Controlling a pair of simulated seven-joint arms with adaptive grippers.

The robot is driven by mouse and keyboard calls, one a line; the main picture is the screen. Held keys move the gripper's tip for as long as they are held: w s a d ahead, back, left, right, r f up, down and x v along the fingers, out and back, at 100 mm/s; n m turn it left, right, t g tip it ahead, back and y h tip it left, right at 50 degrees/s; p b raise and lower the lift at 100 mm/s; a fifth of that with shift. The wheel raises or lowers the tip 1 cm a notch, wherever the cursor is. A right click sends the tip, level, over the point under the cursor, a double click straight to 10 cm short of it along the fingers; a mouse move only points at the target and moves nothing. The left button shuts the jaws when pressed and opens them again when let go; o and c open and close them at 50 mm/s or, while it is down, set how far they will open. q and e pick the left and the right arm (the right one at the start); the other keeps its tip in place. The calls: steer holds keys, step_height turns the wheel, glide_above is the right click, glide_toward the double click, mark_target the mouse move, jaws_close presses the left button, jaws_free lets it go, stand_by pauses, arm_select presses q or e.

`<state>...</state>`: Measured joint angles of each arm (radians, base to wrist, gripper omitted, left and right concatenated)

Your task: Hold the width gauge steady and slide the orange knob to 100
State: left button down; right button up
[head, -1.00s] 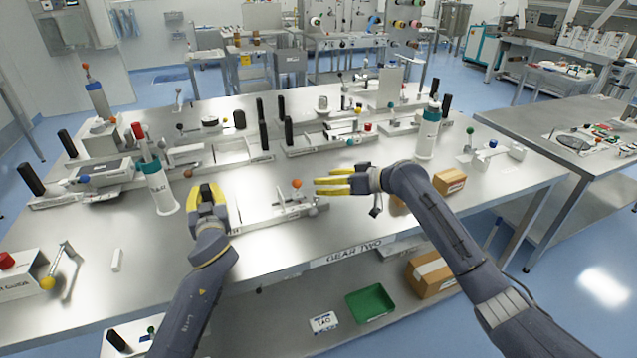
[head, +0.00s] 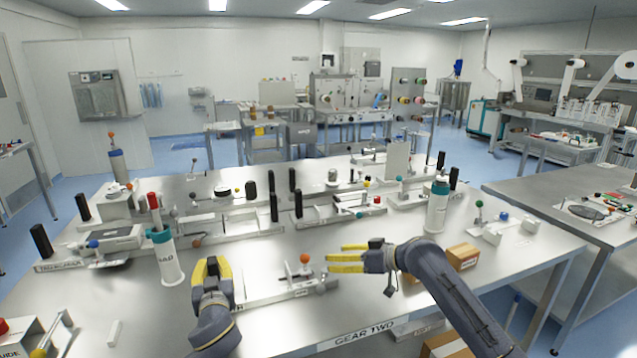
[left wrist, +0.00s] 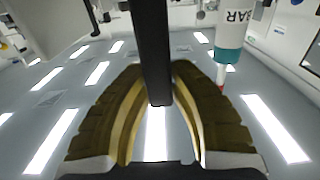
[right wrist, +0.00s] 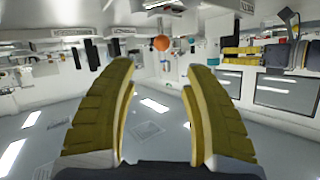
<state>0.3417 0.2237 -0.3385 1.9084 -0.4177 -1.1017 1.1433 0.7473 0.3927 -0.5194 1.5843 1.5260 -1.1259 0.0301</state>
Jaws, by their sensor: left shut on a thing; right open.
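The width gauge (head: 268,297) is a low pale rail lying on the near part of the steel bench. The orange knob (head: 305,259) stands up near its right end. My left gripper (head: 211,265) is at the gauge's left end, shut on a black upright post (left wrist: 153,50), seen between its fingers in the left wrist view. My right gripper (head: 331,258) is open and empty, just right of the knob, its fingers pointing left towards it. In the right wrist view the orange knob (right wrist: 161,43) shows ahead between the open fingers. The scale marks are too small to read.
A white bottle with a teal collar (head: 166,258) stands left of my left gripper, another (head: 437,208) behind my right arm. Cardboard boxes (head: 462,256) lie beside my right arm. Other rail fixtures with black posts (head: 274,206) fill the bench behind the gauge.

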arm_select(q)
steer(key=shift+a+f, duration=0.1)
steer(key=shift+f, duration=0.05)
steer(key=c, duration=1.3)
jaws_free()
steer(key=shift+o, duration=0.3)
steer(key=shift+r, duration=0.2)
steer(key=v, duration=1.2)
